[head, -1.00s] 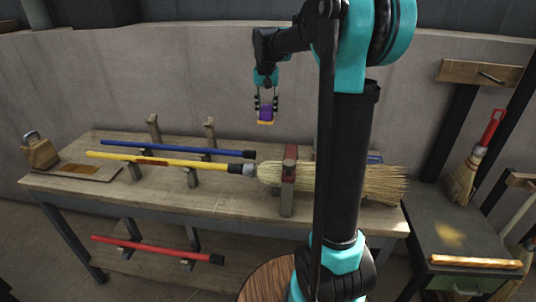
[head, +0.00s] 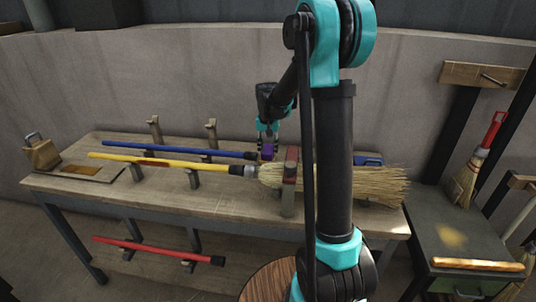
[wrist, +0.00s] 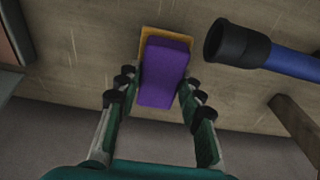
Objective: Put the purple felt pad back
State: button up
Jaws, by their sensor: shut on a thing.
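The purple felt pad (head: 267,152) is between the fingers of my gripper (head: 267,142), low over the back of the bench, just right of the blue pole's black end. In the wrist view the pad (wrist: 165,72) is a purple block with an orange-tan layer (wrist: 150,40) at its far face. My gripper (wrist: 160,85) is shut on it from both sides. I cannot tell whether the pad touches the bench top.
The blue pole (head: 180,148) lies close on the left. A red-and-grey clamp post (head: 290,175) and the straw broom (head: 350,185) with its yellow handle (head: 190,165) lie in front. Upright wooden pegs (head: 154,130) stand behind.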

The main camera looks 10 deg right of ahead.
aim_at(268, 151)
notch_tip(268, 151, down, 2)
jog(key=shift+f, duration=0.2)
jog(key=o, duration=1)
jog(key=r, duration=0.4)
jog(key=s+r, duration=0.1)
jog(key=r, duration=0.7)
jog(key=shift+s+a, duration=0.15)
jog(key=shift+s, duration=0.05)
